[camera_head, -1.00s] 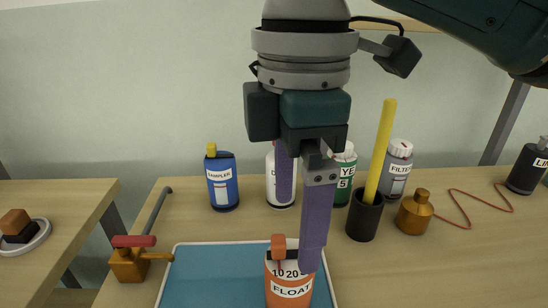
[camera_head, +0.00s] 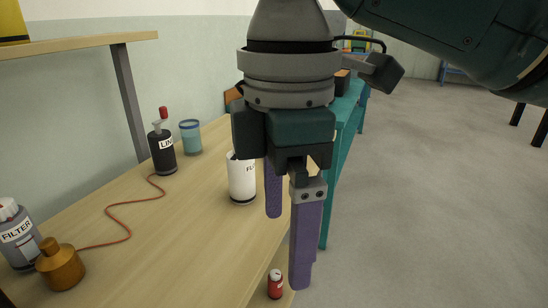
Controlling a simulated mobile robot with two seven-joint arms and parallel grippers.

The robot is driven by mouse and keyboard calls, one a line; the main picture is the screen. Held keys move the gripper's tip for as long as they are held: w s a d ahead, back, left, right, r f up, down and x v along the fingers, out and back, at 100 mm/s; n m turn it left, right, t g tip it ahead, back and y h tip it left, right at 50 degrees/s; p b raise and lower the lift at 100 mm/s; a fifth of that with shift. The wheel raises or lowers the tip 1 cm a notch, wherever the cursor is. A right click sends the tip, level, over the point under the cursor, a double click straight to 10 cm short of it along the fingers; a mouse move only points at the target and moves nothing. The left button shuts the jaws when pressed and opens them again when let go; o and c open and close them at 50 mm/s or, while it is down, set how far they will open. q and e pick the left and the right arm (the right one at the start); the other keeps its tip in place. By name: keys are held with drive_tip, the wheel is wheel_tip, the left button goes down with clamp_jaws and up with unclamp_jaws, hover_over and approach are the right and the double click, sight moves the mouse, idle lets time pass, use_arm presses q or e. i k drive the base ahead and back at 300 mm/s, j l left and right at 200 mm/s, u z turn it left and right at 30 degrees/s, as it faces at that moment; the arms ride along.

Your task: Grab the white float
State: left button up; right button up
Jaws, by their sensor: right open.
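The white float (camera_head: 240,180) is an upright white can with a dark base and a label beginning "FL". It stands near the right edge of the wooden bench (camera_head: 175,225), and its upper right part is hidden behind my right gripper. My right gripper (camera_head: 287,248) hangs from above with two purple fingers pointing down. It is open, with nothing between the fingers. In the picture the fingers are to the right of the white float and nearer to me, apart from it. My left gripper is out of view.
A black labelled bottle (camera_head: 162,150) and a blue cup (camera_head: 190,137) stand behind the float. A grey FILTER bottle (camera_head: 18,236), a brass bottle (camera_head: 60,266) and a red cord (camera_head: 122,221) are at left. A red can (camera_head: 275,284) sits lower down. Open floor lies right.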

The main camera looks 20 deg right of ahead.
sight(241, 174)
drive_tip(key=z, duration=0.35)
drive_tip(key=i+l+u, duration=0.1)
drive_tip(key=i+u, duration=0.15)
drive_tip(key=u, duration=0.15)
drive_tip(key=i+l+u, duration=0.15)
drive_tip(key=i+u, duration=0.2)
drive_tip(key=i+l+u, duration=0.15)
drive_tip(key=u, duration=0.25)
drive_tip(key=l, duration=0.1)
